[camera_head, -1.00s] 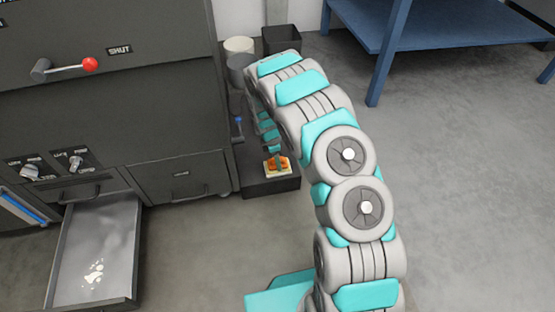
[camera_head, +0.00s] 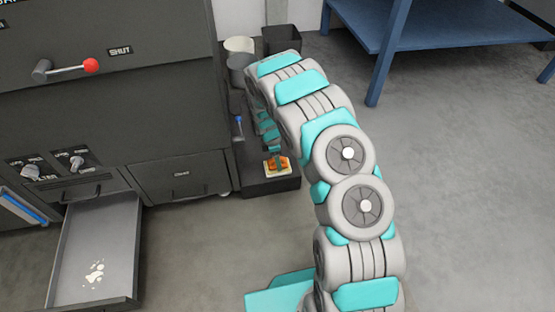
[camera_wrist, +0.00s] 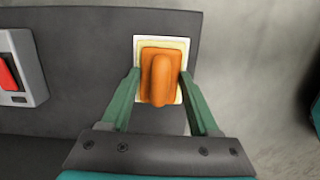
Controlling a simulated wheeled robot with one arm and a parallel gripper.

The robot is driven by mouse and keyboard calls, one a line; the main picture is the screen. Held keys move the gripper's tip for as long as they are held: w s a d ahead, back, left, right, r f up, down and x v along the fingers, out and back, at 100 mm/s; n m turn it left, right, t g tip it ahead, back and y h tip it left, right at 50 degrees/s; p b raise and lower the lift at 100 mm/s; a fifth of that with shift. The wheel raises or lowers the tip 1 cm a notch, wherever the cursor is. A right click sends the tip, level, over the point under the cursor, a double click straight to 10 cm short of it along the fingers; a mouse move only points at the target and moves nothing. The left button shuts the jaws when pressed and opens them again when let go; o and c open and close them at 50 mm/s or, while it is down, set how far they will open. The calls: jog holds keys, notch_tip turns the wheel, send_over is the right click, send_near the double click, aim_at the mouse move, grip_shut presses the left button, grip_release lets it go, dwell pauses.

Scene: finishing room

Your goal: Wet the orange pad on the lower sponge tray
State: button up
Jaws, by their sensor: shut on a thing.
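The orange pad (camera_wrist: 161,78), a block with a raised rounded grip, sits over a pale yellow-and-white sponge tray (camera_wrist: 138,47) in the wrist view. In the head view the orange pad (camera_head: 271,165) shows small at the arm's end, with the sponge tray (camera_head: 288,170) around it on a dark low stand. My gripper (camera_wrist: 160,88) points down with its two green fingers on either side of the pad, shut on it. I cannot tell whether the pad touches the sponge. In the head view my gripper (camera_head: 272,150) is partly hidden by my arm.
A dark cabinet (camera_head: 110,120) stands at left, with an open drawer (camera_head: 95,250) holding white spots. A blue table (camera_head: 440,30) is at back right. A grey box with a red switch (camera_wrist: 14,72) is near the tray.

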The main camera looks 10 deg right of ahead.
jog(key=shift+r+p, duration=2.05)
jog(key=shift+r, duration=1.4)
jog(key=shift+r, duration=0.1)
